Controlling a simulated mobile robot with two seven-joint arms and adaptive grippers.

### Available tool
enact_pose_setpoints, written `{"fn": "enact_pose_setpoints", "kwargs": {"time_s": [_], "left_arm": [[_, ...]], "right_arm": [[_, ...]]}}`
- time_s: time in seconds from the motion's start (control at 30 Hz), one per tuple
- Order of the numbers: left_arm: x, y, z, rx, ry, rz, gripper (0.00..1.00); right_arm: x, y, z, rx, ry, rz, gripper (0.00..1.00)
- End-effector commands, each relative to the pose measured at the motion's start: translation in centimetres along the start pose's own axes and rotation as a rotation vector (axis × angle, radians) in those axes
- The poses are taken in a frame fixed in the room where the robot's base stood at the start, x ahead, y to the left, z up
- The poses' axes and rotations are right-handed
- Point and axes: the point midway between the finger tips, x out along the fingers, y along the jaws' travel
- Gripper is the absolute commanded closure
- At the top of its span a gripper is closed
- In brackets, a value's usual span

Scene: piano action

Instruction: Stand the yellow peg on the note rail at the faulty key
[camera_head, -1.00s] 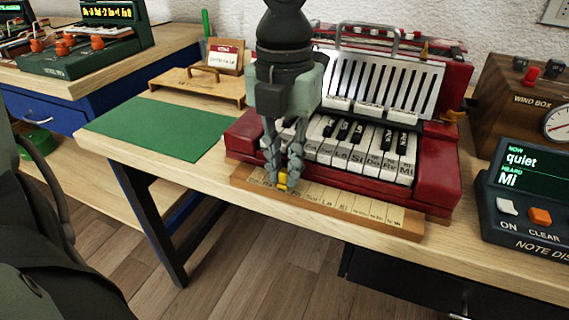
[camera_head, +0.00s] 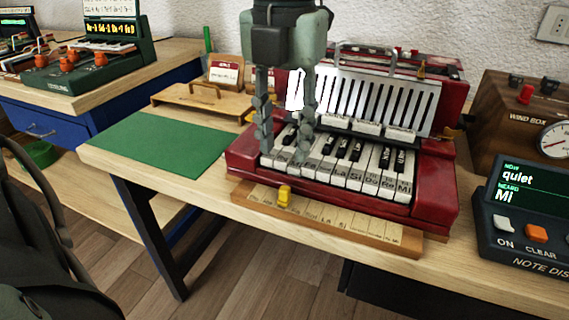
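The yellow peg (camera_head: 284,195) stands upright on the wooden note rail (camera_head: 385,237), towards its left end, just left of the Fa and Sol labels. It covers the label strip where it stands. My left gripper (camera_head: 283,154) is open and empty, its fingers pointing down and spread apart. It hangs above and behind the peg, in front of the left keys of the red instrument (camera_head: 437,187), and hides part of them. My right gripper is not in view.
A green mat (camera_head: 160,143) lies clear on the left of the table. Behind it are a wooden tray (camera_head: 197,105) and a card stand (camera_head: 222,75). A wooden wind box (camera_head: 505,120) stands at the right. The rail lies near the table's front edge.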

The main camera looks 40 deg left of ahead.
Motion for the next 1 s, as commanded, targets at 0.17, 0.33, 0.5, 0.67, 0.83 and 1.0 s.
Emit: {"fn": "enact_pose_setpoints", "kwargs": {"time_s": [0.17, 0.33, 0.5, 0.67, 0.83, 1.0], "left_arm": [[-2.8, 0.0, 0.0, 0.000, -0.001, 0.001, 0.66], [-3.8, 0.0, 0.0, 0.001, 0.000, 0.000, 0.66], [-3.9, 0.0, -0.1, 0.001, 0.001, 0.001, 0.66], [-3.9, 0.0, 0.0, 0.001, 0.001, 0.001, 0.66], [-3.8, 0.0, 0.0, 0.001, 0.001, 0.000, 0.66], [-3.8, 0.0, -0.1, 0.001, 0.001, 0.000, 0.66]], "right_arm": [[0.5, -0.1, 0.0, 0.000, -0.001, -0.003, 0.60], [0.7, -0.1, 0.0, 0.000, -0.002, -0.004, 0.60], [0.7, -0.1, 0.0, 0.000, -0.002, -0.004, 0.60], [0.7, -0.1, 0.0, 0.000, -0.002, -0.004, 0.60], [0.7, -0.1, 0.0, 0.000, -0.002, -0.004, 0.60], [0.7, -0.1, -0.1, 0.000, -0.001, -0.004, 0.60]]}}
